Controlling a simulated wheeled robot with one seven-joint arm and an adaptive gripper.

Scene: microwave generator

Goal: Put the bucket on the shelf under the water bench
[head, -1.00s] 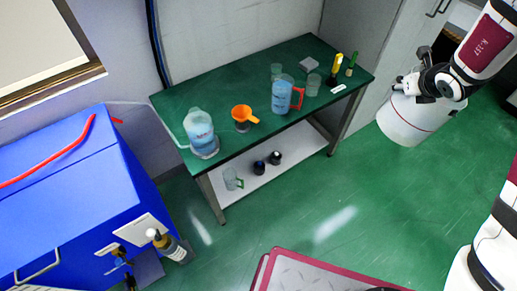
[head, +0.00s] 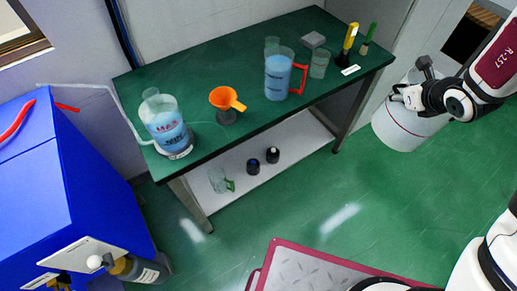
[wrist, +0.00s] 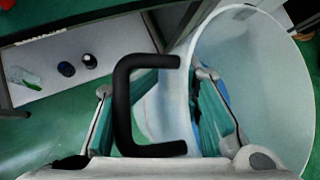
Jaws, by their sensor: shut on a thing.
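A white bucket (head: 405,128) with a thin red line hangs from my gripper (head: 408,97) at the right, above the floor and to the right of the bench. In the wrist view the bucket (wrist: 265,60) fills the right side, and its wall lies between the fingers of my gripper (wrist: 165,100). The water bench (head: 215,65) has a green top. Its white lower shelf (head: 290,150) holds a glass mug (head: 219,181) and two small dark-capped items (head: 263,160). The shelf's right part is bare.
On the bench top stand a water jug (head: 165,125), an orange funnel (head: 225,100), a jug with a red handle (head: 279,78), and brushes (head: 350,40). A blue cabinet (head: 75,180) stands left. Green floor (head: 340,215) is open before the bench.

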